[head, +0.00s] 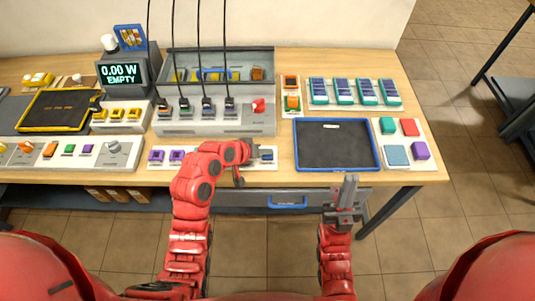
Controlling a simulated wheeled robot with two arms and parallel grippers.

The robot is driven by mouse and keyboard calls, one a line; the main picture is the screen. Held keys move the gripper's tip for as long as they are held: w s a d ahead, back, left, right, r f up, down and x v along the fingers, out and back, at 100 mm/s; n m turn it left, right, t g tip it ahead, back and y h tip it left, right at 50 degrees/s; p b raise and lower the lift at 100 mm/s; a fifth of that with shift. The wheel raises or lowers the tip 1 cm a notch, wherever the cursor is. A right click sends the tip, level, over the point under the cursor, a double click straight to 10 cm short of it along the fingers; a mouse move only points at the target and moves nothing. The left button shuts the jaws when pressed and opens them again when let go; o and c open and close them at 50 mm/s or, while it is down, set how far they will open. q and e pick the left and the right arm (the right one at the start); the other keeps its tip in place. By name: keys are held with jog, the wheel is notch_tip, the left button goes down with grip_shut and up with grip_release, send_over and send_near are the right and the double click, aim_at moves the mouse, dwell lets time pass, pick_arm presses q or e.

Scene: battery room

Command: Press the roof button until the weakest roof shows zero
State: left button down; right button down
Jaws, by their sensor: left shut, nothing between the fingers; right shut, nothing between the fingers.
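A dark display (119,74) at the back left reads "0.00 W EMPTY"; a small blue panel (131,37) stands above it. Several teal blocks with blue panel tops (342,91) stand in a row at the back right. A white button strip (150,164) lies along the front edge, with purple buttons (177,156) at its left. My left gripper (266,153) is shut and empty over the strip's right end and hides part of it; I cannot tell whether it touches a button. My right gripper (349,186) is shut and empty in front of the table. No label marks the roof button legibly.
A grey console (215,122) with cables and a red knob (258,105) stands behind the strip. A white board (405,142) with coloured blocks is far right. A drawer with a blue handle (287,203) is below.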

aim_at(265, 157)
pick_arm(q)
jog(key=shift+f, duration=0.3)
jog(key=shift+r, duration=0.15)
dwell(0.4)
jog(key=shift+r, duration=0.65)
jog(key=shift+r+p, duration=1.2)
jog(key=shift+r, duration=1.35)
